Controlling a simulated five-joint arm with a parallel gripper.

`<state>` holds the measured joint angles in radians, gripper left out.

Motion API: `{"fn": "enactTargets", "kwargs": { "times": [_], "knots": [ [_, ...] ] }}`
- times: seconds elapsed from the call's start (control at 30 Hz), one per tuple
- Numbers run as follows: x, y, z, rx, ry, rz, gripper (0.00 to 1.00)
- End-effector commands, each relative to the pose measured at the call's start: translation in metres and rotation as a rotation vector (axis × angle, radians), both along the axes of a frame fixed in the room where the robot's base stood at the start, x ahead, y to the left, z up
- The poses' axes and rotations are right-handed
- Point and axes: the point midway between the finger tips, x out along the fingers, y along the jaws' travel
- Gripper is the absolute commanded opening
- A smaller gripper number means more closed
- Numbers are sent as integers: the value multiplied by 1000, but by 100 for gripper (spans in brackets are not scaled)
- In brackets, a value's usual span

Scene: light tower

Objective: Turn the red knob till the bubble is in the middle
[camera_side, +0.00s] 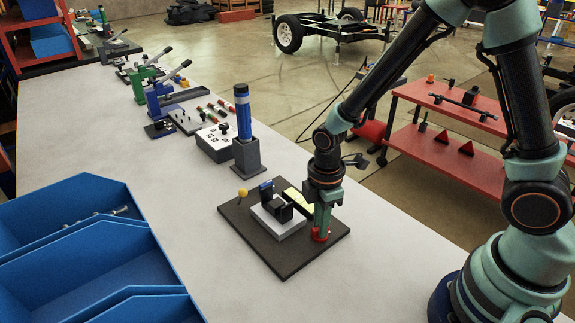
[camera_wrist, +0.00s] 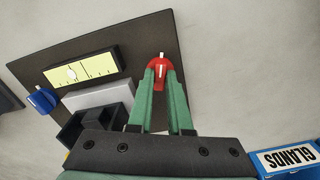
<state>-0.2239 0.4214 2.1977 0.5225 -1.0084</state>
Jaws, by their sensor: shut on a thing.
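The red knob (camera_wrist: 158,66) with a white pointer line sits on the dark base plate (camera_wrist: 150,30); its lower rim shows in the side view (camera_side: 320,238). My gripper (camera_wrist: 160,72) is shut on the red knob, with its green fingers on either side. In the side view my gripper (camera_side: 322,226) points straight down over the plate's right part. The yellow-green level vial (camera_wrist: 100,69) lies left of the knob in the wrist view, with black tick marks. The pale bubble (camera_wrist: 71,74) appears left of the vial's middle there. The vial is partly hidden in the side view.
A blue knob (camera_wrist: 42,99) stands at the vial's other end. A black block (camera_side: 279,208) on a white block and a yellow ball (camera_side: 242,193) are close by. A blue tower (camera_side: 242,110) stands behind. Blue bins (camera_side: 100,250) are at left. Table right of the plate is clear.

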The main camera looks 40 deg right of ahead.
Motion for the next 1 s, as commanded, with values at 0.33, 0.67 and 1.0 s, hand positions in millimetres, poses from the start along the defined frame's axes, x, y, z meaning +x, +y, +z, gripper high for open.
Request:
{"fn": "enactTargets", "kwargs": {
  "times": [0.33,0.67,1.0],
  "knots": [
    [0,0,0,0,0,-330,0],
    [0,0,0,0,0,-634,0],
    [0,0,0,0,0,-866,0]
  ]
}}
